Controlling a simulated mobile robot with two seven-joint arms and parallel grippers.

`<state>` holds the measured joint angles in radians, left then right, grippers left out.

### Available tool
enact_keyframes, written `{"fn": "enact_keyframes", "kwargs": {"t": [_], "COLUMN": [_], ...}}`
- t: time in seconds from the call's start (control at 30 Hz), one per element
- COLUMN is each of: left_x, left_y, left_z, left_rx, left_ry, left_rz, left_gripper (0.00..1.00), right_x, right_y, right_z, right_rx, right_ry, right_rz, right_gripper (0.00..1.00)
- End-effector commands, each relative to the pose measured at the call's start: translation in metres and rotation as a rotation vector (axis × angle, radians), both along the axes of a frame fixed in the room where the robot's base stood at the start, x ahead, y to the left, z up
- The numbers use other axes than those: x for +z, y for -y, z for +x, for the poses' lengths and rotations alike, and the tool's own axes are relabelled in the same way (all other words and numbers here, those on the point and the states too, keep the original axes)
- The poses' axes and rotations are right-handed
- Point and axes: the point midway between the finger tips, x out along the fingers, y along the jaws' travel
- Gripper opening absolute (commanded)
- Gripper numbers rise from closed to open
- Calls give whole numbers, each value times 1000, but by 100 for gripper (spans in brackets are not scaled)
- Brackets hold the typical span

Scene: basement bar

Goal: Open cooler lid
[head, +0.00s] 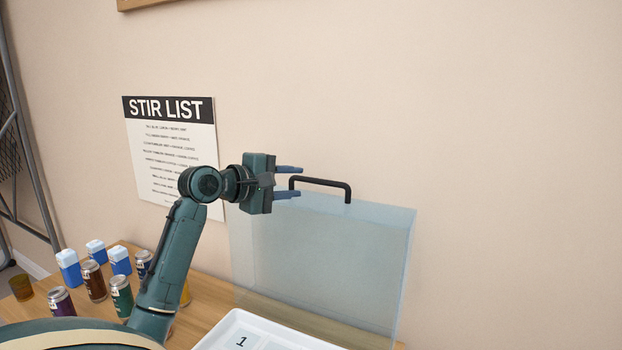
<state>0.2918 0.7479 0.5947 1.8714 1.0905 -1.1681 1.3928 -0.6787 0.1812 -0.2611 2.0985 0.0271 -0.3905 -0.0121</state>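The cooler lid (330,262) is a see-through bluish panel that stands upright in front of the wall, behind a white cooler rim (240,314). A black bar handle (325,182) sits at the lid's top edge. My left gripper (288,181) is open, its two blue fingers pointing right, one above the other. The handle's left end shows between or just behind the fingertips; I cannot tell if they touch it. The cooler is cut off by the bottom edge, with a panel marked 1 inside the rim. My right gripper is not in view.
A wooden counter (213,300) holds several cans, such as a brown can (94,281), and blue-and-white cartons, such as one carton (69,268), left of my forearm. An amber glass (21,287) stands at far left. A stir list poster (170,150) hangs on the wall.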

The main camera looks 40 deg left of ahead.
Motion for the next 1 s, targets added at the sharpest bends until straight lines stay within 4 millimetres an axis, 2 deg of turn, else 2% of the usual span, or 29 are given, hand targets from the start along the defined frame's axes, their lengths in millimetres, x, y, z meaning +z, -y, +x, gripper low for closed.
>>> {"fn": "enact_keyframes", "kwargs": {"t": [0.1,0.3,0.47,0.7,1.0], "left_x": [-3,-10,-12,-13,-13], "left_y": [2,5,6,6,6], "left_z": [23,48,55,56,55], "left_rx": [-1,-1,0,-1,-1], "left_ry": [0,0,0,-1,-1], "left_rz": [-2,0,2,3,3], "left_gripper": [34,34,34,34,11], "right_x": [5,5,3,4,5], "right_y": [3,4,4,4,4], "right_z": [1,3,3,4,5], "right_rx": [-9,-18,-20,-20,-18], "right_ry": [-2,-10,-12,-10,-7], "right_rz": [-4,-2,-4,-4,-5], "right_gripper": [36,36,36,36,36]}}
